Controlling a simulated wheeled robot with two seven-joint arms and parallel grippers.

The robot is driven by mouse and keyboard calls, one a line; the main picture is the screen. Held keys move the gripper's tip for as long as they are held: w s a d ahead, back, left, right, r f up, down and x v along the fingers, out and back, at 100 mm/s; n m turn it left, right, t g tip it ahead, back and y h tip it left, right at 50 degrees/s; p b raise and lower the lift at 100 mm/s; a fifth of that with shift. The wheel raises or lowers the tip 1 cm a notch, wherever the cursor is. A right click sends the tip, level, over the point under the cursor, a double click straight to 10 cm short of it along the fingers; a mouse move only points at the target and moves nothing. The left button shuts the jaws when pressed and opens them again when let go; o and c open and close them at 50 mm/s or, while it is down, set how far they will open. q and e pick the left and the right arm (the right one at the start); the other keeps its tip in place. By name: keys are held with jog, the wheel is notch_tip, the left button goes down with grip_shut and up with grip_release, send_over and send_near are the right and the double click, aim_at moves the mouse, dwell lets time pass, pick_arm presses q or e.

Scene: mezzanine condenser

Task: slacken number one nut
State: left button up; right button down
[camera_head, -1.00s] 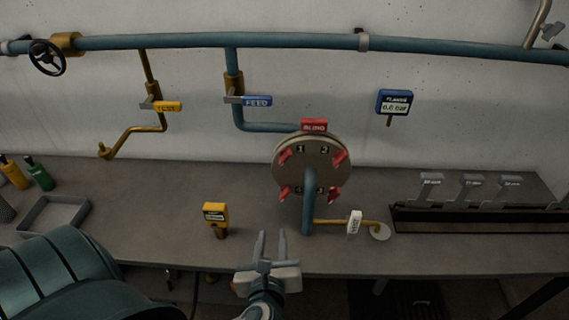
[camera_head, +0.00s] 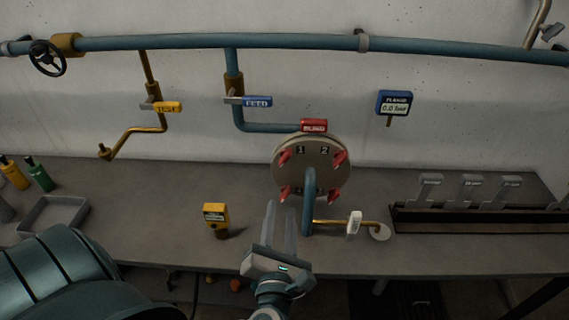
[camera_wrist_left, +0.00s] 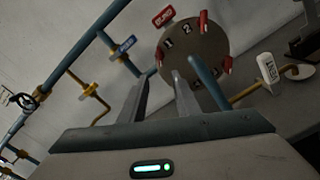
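A round grey-brown flange (camera_head: 299,170) stands above the bench, with red nuts around its face and a blue pipe at its front. The number one nut (camera_head: 285,156) is the red one at upper left, beside the "1" label; it also shows in the left wrist view (camera_wrist_left: 159,60). The number two nut (camera_head: 340,157) is at upper right. The lower labels are partly hidden. My left gripper (camera_head: 281,203) is open and empty, its fingers pointing at the flange from below and left, apart from the nuts. In the left wrist view its fingers (camera_wrist_left: 158,85) are spread.
A red tag (camera_head: 313,125) tops the flange. A blue gauge (camera_head: 394,102) hangs right, seeming to read 0.0 bar. A white-handled valve (camera_head: 354,223) on a brass pipe sits right of the flange. A yellow device (camera_head: 216,217) stands left of my gripper. A slotted rack (camera_head: 480,216) is far right.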

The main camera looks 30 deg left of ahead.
aim_at(284, 162)
pick_arm(q)
jog(key=p+x, duration=0.5)
jog(key=x, duration=1.1)
jog(key=shift+a+r, duration=0.15)
jog(key=shift+w+a, duration=0.25)
jog(key=shift+w, duration=0.2)
jog(key=shift+c, duration=0.2)
grip_shut()
